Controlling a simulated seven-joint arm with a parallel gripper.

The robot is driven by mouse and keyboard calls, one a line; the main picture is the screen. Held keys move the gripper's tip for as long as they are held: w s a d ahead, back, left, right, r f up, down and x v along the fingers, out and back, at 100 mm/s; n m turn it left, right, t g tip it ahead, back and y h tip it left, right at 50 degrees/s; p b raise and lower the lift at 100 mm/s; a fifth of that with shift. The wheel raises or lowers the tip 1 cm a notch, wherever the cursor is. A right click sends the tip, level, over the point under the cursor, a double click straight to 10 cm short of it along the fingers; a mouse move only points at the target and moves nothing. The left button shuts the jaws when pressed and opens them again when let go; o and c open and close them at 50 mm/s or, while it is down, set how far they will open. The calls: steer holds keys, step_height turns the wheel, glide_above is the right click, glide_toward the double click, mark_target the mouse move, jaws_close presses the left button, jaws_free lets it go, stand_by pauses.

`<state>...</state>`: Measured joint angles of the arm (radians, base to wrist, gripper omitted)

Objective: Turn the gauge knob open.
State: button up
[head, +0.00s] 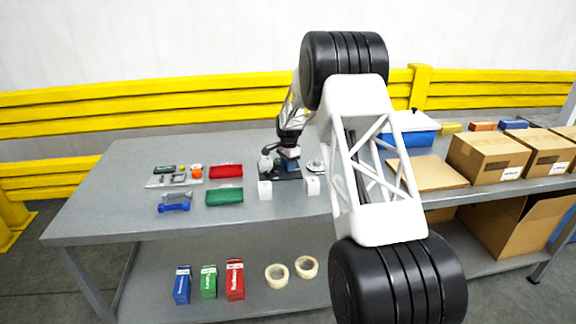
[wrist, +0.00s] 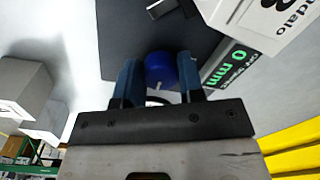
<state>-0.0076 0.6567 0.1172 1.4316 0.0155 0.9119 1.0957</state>
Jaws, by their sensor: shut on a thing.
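A round blue knob (wrist: 160,69) with a small pale pin shows between the blue fingers of my gripper (wrist: 159,80) in the wrist view. My gripper is shut on the knob. Beside it is a display (wrist: 230,66) reading "0 mm" in green, with smaller lettering under it. In the head view my gripper (head: 289,158) is low over the dark base (head: 285,174) on the grey table. The knob is hidden there behind my gripper and arm. I cannot tell how far the knob is turned.
White blocks (head: 265,190) stand close to the base on the table (head: 130,210). Red (head: 226,171) and green (head: 224,197) packs and small parts lie left. A blue bin (head: 412,138) and cardboard boxes (head: 487,156) stand right. A yellow rail (head: 150,105) runs behind.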

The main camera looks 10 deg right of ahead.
steer(key=shift+r+n, duration=0.1)
steer(key=shift+n, duration=0.3)
steer(key=n, duration=0.7)
steer(key=shift+d+n, duration=0.1)
steer(key=shift+n, duration=0.3)
steer(key=n, duration=0.4)
steer(key=shift+n, duration=0.3)
steer(key=n, duration=0.4)
steer(key=shift+d+n+g, duration=0.1)
steer(key=shift+n+g, duration=0.2)
steer(key=shift+n, duration=0.1)
steer(key=o, duration=0.9)
steer(key=shift+m, duration=0.3)
